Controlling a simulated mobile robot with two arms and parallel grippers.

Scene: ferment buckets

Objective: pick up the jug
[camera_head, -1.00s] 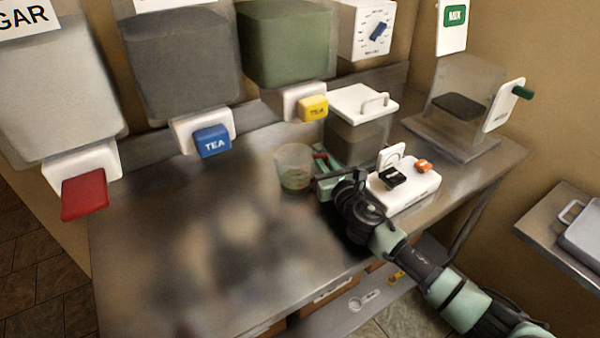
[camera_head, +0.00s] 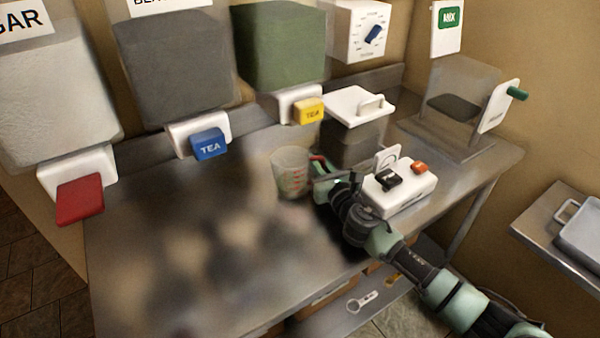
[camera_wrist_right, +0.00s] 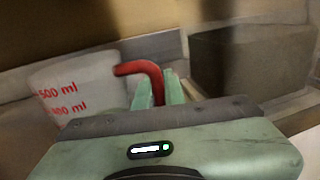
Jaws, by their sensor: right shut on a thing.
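The jug (camera_head: 291,174) is a clear measuring jug with red markings and a red handle. In the head view it is upright at the middle of the steel table, below the yellow tea tap. My right gripper (camera_head: 322,172) reaches it from the right and is shut on its handle. In the right wrist view, the red handle (camera_wrist_right: 150,75) lies between the green fingers (camera_wrist_right: 158,90), and the jug's body (camera_wrist_right: 80,95) shows at left with its ml marks. Whether the jug's base touches the table is hard to tell. My left gripper is not in view.
A lidded container (camera_head: 355,135) stands just behind my right gripper. A white device with black and orange parts (camera_head: 400,192) is close to its right. Taps with red (camera_head: 80,200), blue (camera_head: 210,145) and yellow (camera_head: 308,112) handles overhang the table's back. The table's left and front are clear.

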